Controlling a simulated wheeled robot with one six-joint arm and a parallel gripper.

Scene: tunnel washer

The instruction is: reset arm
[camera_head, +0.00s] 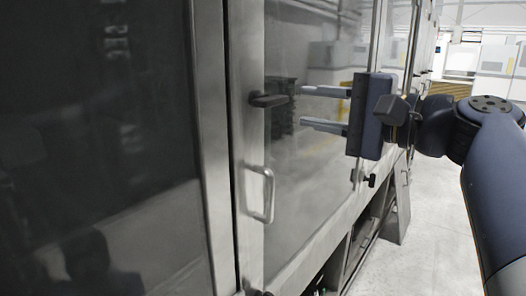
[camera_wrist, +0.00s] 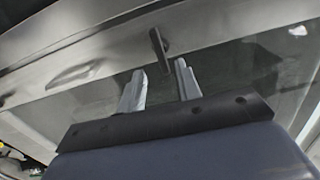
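My gripper (camera_head: 303,108) is in front of the tunnel washer's glass door (camera_head: 310,195) in the head view, at the end of my arm from the right. Its two fingers point left and stand apart with nothing visible between them. A dark latch handle (camera_head: 268,100) on the door frame lies just left of the fingertips. In the wrist view the gripper (camera_wrist: 158,75) also shows its two pale fingers apart, and the latch handle (camera_wrist: 159,48) reaches toward the gap between their tips. I cannot tell whether a finger touches it.
A metal pull handle (camera_head: 263,194) sits lower on the same door frame. A dark glass panel (camera_head: 95,150) fills the left. More washer doors run toward the back. The pale floor (camera_head: 425,215) at right is open below my arm.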

